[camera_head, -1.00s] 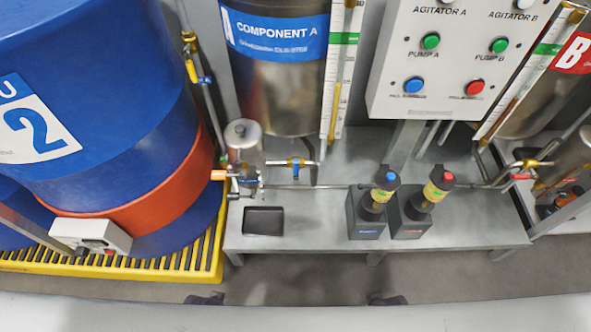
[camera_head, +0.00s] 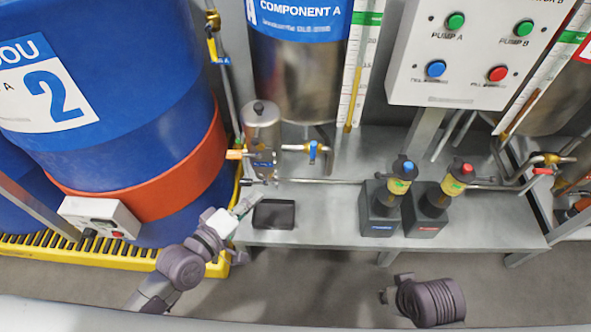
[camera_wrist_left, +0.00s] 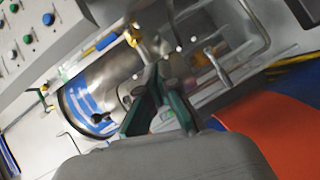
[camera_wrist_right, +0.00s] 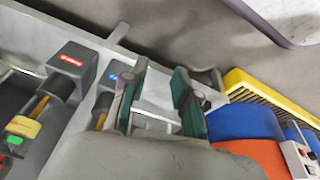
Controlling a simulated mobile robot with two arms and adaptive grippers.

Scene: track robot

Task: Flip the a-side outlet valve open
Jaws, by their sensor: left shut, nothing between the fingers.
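The valve with a blue handle (camera_head: 312,152) sits on the pipe below the Component A tank (camera_head: 297,75) in the head view. Its handle looks roughly upright, across the horizontal pipe, but it is small. My left gripper (camera_head: 247,204) is shut and empty, beside the black tray, low and left of the valve and apart from it. Its closed fingers also show in the left wrist view (camera_wrist_left: 158,85), in front of blurred pipes and the tank. My right gripper (camera_head: 388,295) is low in front of the bench; its fingers stand apart and empty in the right wrist view (camera_wrist_right: 155,85).
A metal filter canister (camera_head: 262,135) stands left of the valve. A black tray (camera_head: 273,213) and two dark pump blocks (camera_head: 380,207) (camera_head: 428,213) stand on the metal bench (camera_head: 325,222). A blue drum (camera_head: 120,100) is at left. The control box (camera_head: 470,75) hangs above.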

